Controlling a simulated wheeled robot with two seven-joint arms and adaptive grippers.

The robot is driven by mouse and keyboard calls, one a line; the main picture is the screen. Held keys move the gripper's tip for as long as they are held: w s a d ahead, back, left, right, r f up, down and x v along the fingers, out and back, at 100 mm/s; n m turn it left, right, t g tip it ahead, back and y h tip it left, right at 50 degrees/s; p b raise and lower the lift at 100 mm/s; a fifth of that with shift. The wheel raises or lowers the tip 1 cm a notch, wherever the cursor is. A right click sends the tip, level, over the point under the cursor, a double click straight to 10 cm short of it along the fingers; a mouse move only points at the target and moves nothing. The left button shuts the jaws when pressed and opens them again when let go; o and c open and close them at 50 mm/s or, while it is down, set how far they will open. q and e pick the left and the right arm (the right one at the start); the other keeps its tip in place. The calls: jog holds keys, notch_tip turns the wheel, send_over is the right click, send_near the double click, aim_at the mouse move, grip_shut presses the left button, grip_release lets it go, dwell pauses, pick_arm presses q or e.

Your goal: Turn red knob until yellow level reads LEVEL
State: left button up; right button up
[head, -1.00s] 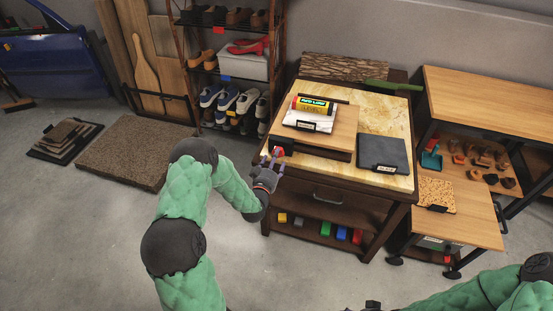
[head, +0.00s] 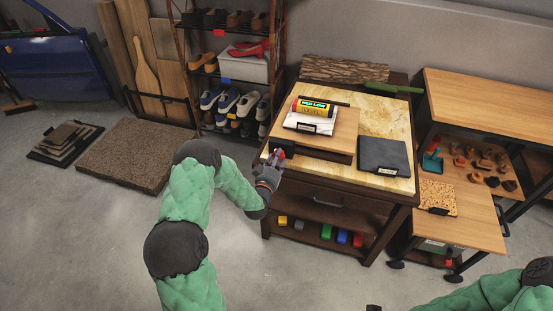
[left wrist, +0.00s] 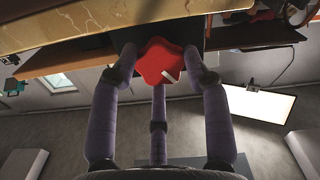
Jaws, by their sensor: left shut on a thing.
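The red star-shaped knob (left wrist: 160,60) is at the front left corner of the wooden platform on the cabinet. It shows as a small red spot in the head view (head: 281,154). My left gripper (head: 276,160) is shut on the knob, with its purple fingers at the knob's sides in the left wrist view (left wrist: 163,68). A small white mark shows on the knob. The yellow level (head: 314,106), with red at one end, lies on the platform over a white sheet. Its label appears to end in LOW; the first word is unclear. Only a dark tip at the bottom edge suggests my right gripper (head: 373,308).
The wooden platform (head: 340,139) sits on the stone-topped cabinet (head: 385,122). A dark slate (head: 384,153) lies to its right. A shoe rack (head: 232,75) stands behind left, and a wooden bench (head: 480,100) stands right. The floor at front left is clear.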

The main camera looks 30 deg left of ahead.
pick_arm(q)
jog(key=shift+a+r, duration=0.1)
jog(key=shift+r, duration=0.1)
jog(key=m+b, duration=0.2)
jog(key=m, duration=0.1)
jog(key=shift+w+m, duration=0.1)
jog(key=shift+m, duration=0.2)
jog(key=shift+r+m, duration=0.2)
jog(key=shift+m, duration=0.6)
jog(key=o, duration=1.1)
jog(key=shift+o, duration=0.2)
jog(key=shift+f, duration=0.25)
jog(key=shift+n, duration=0.3)
